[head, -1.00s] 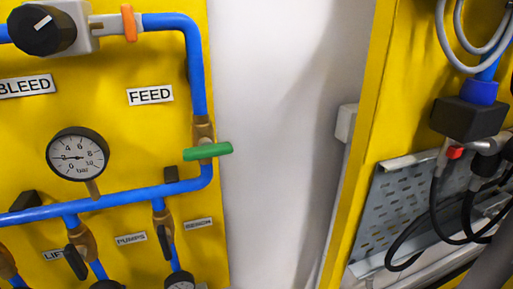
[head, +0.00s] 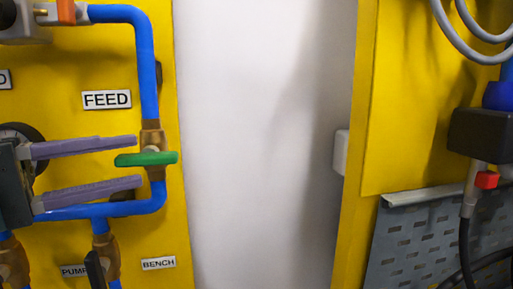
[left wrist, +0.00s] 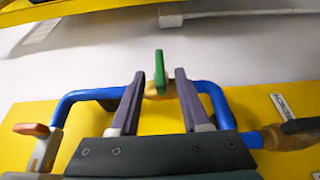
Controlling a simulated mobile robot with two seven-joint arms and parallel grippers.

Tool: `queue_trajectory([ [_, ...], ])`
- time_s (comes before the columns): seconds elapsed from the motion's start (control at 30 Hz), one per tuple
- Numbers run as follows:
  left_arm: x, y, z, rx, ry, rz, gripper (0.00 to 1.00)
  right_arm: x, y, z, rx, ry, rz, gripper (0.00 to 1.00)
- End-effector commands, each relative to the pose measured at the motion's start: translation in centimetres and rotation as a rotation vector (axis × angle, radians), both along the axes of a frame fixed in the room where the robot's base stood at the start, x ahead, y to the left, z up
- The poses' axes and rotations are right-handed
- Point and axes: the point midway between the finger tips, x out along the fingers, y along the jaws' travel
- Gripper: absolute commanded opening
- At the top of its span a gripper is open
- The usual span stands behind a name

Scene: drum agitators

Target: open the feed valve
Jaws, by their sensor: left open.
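The feed valve is a brass body (head: 152,138) with a green lever handle (head: 146,158) on the vertical blue pipe, below the FEED label (head: 107,99). The green handle lies crosswise to the pipe in the head view. My left gripper (head: 138,163) is open, with its two purple fingers pointing right toward the handle, one higher and one lower than it. In the left wrist view, the green handle (left wrist: 160,70) shows between and slightly beyond the two fingertips (left wrist: 159,72). No grip on the handle shows. My right gripper is not in view.
A blue pipe (head: 100,211) runs behind the lower finger. Valves for PUMP and BENCH (head: 158,263) sit below. The gauge (head: 22,132) is partly hidden by my gripper. A white wall (head: 260,140) and a second yellow panel (head: 410,110) with black cables are to the right.

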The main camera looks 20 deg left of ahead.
Motion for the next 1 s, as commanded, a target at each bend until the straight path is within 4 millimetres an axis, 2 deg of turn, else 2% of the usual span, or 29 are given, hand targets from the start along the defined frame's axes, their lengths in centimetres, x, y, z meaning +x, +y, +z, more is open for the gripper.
queue_trajectory([
  [0.03, 0.8, -0.5, 0.6, -0.001, -0.003, -0.001, 0.46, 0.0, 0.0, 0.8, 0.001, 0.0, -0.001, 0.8],
  [0.33, 4.5, -3.3, 0.3, -0.002, -0.001, 0.0, 0.46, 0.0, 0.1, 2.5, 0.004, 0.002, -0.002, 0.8],
  [0.5, 5.4, -4.0, 0.1, 0.002, 0.0, -0.002, 0.46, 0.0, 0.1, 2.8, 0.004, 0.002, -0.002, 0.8],
  [0.77, 5.5, -4.1, 0.0, 0.003, 0.0, -0.002, 0.46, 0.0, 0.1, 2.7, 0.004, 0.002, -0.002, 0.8],
  [0.8, 5.5, -4.1, 0.0, 0.003, 0.0, -0.002, 0.45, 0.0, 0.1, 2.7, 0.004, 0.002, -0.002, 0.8],
  [1.0, 5.5, -4.1, 0.0, 0.003, 0.0, -0.002, 0.23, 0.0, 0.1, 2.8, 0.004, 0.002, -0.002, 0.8],
])
